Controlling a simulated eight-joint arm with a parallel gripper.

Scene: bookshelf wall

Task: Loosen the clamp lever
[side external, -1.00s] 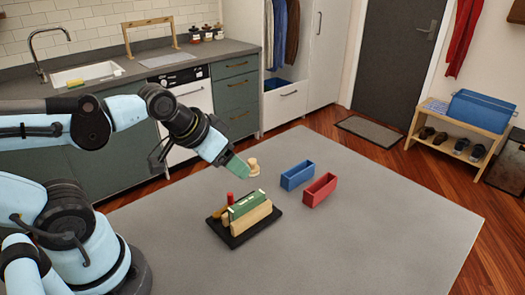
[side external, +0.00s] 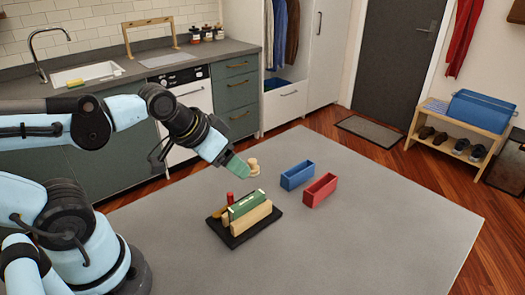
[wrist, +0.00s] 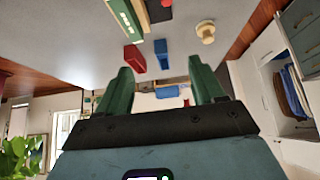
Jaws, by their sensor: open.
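A clamp fixture with a black base (side external: 236,243) stands on the grey table, holding a green block (side external: 246,205) against a pale wooden block (side external: 251,218). A small red upright piece (side external: 230,198) rises at its back left; it looks like the lever, though its shape is too small to be sure. In the wrist view the green block (wrist: 127,18) and the red piece (wrist: 166,3) show at the top edge, partly cut off. My gripper (side external: 238,167) is above the table, behind the fixture and apart from it. In the wrist view its green fingers (wrist: 161,66) are spread and empty.
A pale wooden knob-like piece (side external: 253,167) stands near my gripper's tip. A blue bin (side external: 297,176) and a red bin (side external: 320,190) stand to the right of the fixture. The right and front of the table are clear. A counter with a sink (side external: 87,74) lies behind.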

